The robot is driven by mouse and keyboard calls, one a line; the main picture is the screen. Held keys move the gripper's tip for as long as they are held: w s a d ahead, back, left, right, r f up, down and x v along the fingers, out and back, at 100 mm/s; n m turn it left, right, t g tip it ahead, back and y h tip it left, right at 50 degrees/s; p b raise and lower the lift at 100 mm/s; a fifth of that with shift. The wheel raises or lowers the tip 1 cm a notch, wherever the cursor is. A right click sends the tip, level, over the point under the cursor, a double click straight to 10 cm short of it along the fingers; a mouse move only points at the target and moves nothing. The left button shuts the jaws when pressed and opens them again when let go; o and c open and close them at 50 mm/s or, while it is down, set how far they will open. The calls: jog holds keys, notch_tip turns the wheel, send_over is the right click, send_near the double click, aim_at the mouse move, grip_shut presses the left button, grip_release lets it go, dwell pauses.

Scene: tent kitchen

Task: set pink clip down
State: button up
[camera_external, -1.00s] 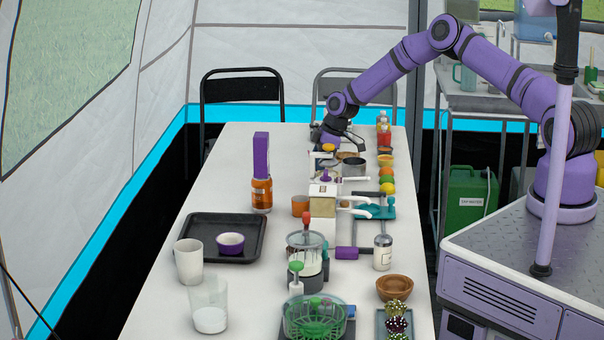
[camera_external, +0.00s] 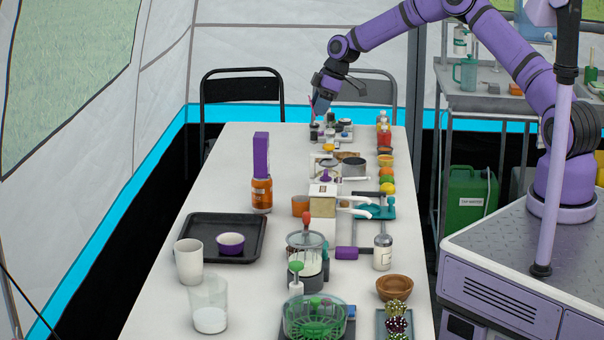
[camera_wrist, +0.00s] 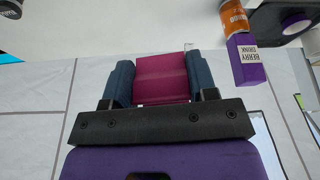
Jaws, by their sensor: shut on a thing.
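The pink clip (camera_wrist: 162,78) shows in the wrist view as a magenta block between the two blue finger pads of my gripper (camera_wrist: 161,84). My gripper is shut on it, with one pad pressed against each side. In the outside view my gripper (camera_external: 319,104) is at the far end of the white table (camera_external: 225,165), tilted downward and above the table surface. The clip is too small to make out clearly there, and the wrist view does not show what lies directly under it.
Small jars (camera_external: 330,133) crowd the far end below my gripper. A pan (camera_external: 354,167), fruit and bottles (camera_external: 384,136) line the right side. The far left of the table is clear.

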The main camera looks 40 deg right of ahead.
jog(key=s+a+n+g, duration=0.1)
jog(key=s+a+n, duration=0.15)
jog(key=s, duration=0.65)
jog(key=s+a+n+g, duration=0.1)
jog(key=s+a, duration=0.2)
jog(key=s, duration=0.7)
jog(key=n, duration=0.3)
send_over(397, 237)
jog(key=d, duration=0.1)
jog(key=shift+n+g, duration=0.25)
jog(key=shift+g, duration=0.15)
jog(key=shift+f, duration=10.65)
jog(key=shift+f, duration=0.15)
jog(key=o, duration=0.9)
jog(key=v, duration=1.2)
jog(key=shift+d+r, duration=0.15)
jog(key=shift+r, duration=0.1)
